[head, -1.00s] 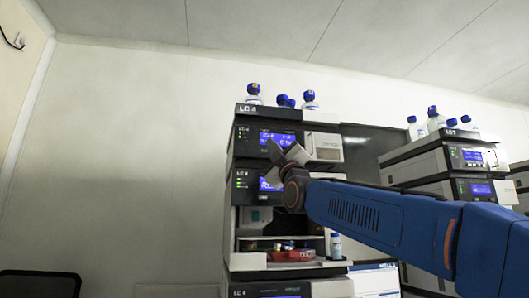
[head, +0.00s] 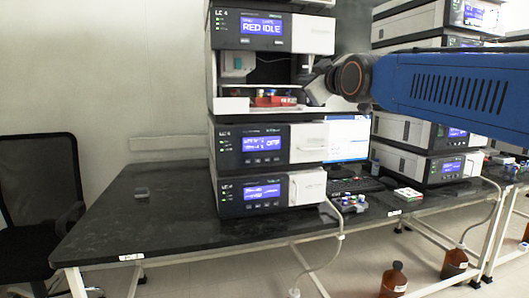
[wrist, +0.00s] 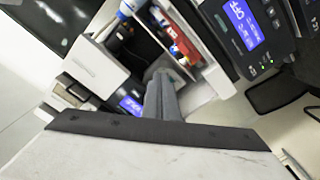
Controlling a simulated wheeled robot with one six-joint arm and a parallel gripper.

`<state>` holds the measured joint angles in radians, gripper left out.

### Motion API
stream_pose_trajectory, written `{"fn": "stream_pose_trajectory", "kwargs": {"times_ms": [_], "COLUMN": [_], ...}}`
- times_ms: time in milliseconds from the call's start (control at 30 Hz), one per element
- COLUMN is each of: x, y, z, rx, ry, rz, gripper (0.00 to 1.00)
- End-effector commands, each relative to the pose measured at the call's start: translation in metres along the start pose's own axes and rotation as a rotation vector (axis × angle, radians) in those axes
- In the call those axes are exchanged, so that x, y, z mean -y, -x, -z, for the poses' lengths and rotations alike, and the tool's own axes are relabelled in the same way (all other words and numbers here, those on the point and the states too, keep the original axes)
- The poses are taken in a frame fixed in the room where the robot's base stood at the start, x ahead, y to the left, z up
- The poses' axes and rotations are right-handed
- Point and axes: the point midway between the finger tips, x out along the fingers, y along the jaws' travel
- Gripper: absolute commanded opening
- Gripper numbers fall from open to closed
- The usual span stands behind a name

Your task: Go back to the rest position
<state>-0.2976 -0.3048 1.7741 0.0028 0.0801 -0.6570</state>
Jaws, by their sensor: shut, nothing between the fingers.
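My gripper (head: 312,84) is at the right side of the LC 4 stack (head: 262,145) in the head view, in front of the open bay. It is shut and empty. In the wrist view, the closed grey fingers (wrist: 162,90) point toward the open bay, with a red tray (wrist: 178,38) and small vials inside. The red tray (head: 275,101) also shows in the head view, left of my gripper. I cannot tell how far the fingers are from the stack.
The stack stands on a black bench (head: 160,205). A monitor (head: 348,138), keyboard and small vials are to its right. A second stack (head: 425,133) stands farther right. Brown bottles (head: 394,280) are on the floor. A black chair (head: 40,200) is at left.

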Motion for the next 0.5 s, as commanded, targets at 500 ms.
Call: {"fn": "stream_pose_trajectory", "kwargs": {"times_ms": [500], "x": [0.106], "y": [0.176], "z": [-0.248], "rx": [0.608], "ry": [-0.366], "rz": [0.151], "gripper": [0.00]}}
